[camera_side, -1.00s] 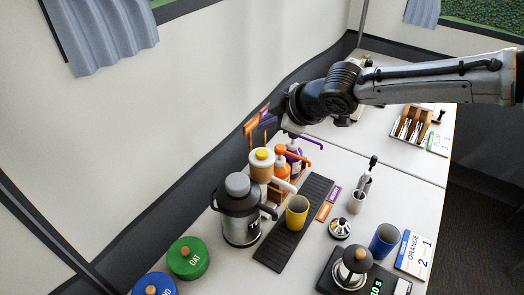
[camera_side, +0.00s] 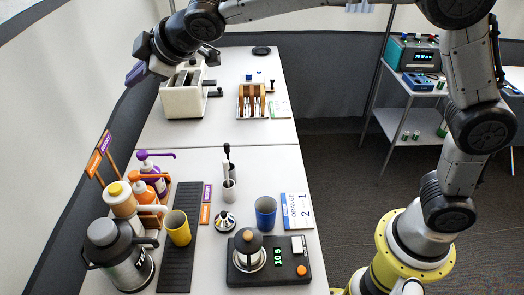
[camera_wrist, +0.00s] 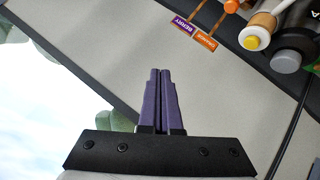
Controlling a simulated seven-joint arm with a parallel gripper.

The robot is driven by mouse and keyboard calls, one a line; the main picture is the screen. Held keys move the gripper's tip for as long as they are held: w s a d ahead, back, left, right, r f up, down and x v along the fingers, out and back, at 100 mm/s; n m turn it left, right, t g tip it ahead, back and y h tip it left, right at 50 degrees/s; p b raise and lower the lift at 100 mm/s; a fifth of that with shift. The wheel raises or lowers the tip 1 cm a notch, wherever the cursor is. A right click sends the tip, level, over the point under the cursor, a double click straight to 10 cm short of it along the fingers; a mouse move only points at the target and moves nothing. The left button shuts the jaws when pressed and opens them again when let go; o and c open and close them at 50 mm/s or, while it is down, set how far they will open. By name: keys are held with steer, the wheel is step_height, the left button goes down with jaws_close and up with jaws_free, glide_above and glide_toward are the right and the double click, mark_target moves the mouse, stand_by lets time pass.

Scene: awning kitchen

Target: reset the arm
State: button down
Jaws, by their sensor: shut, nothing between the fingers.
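My gripper (camera_side: 135,74) is in the upper left of the side view, raised in the air near the wall and left of the white toaster-like box (camera_side: 183,98). In the wrist view its two purple fingers (camera_wrist: 160,73) lie side by side, shut and empty. My arm reaches from the yellow base at the lower right up and over the table to it.
The near table holds a steel jug (camera_side: 125,262), pump bottles (camera_side: 154,178), a yellow cup (camera_side: 178,228) on a dark mat, a blue cup (camera_side: 265,212) and a black scale (camera_side: 268,262). A wooden rack (camera_side: 252,101) stands on the far table. A shelf (camera_side: 408,84) is at right.

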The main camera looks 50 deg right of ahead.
steer(key=s+d+r+m+h, duration=0.2)
steer(key=s+d+r+m, duration=0.1)
steer(key=s+d, duration=0.65)
steer(key=s+d+r+m+h, duration=0.1)
steer(key=s+d+r+m, duration=0.25)
steer(key=s+d, duration=0.6)
steer(key=s+d+f+m+g, duration=0.2)
steer(key=s+d+f, duration=0.1)
steer(key=s+f, duration=0.4)
steer(key=s+d+f+m+g, duration=0.2)
steer(key=s+d+f+m, duration=0.1)
steer(key=s+f, duration=0.5)
steer(key=s, duration=0.3)
steer(key=shift+s+d+g, duration=0.3)
steer(key=shift+s+d, duration=0.05)
steer(key=shift+d, duration=0.05)
